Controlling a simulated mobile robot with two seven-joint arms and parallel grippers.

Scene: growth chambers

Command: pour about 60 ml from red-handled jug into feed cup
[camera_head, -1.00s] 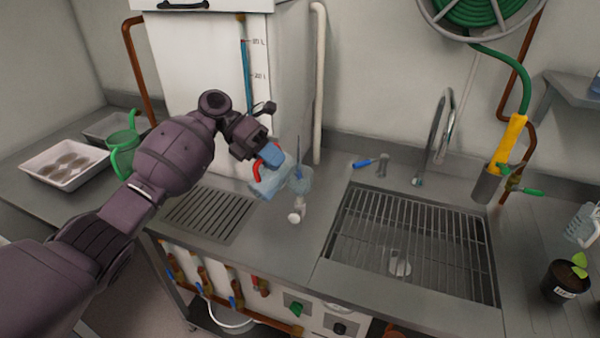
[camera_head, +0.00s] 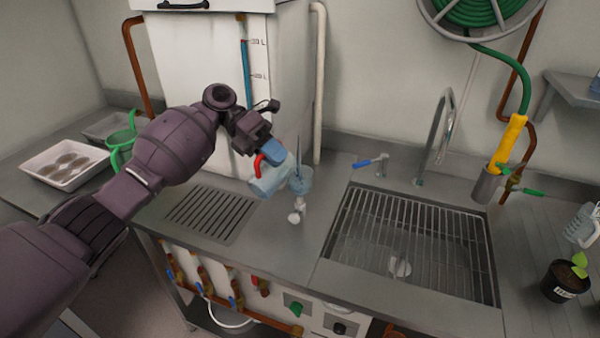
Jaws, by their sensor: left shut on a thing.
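The red-handled jug (camera_head: 270,181) is clear with a bluish tint and is tilted toward the right. My left gripper (camera_head: 268,152) is shut on its red handle and holds it over the counter left of the sink. A small clear bluish cup (camera_head: 301,181), likely the feed cup, stands just right of the jug's mouth. A thin dark rod rises from it. The jug's rim is close to the cup, and I cannot tell if they touch. No stream of liquid can be made out. My right gripper is not in view.
A sink with a wire rack (camera_head: 410,240) lies to the right, a drain grille (camera_head: 210,214) to the left. A small white fitting (camera_head: 297,217) is in front of the cup. A white tank (camera_head: 215,90) stands behind. A potted seedling (camera_head: 563,280) is at far right.

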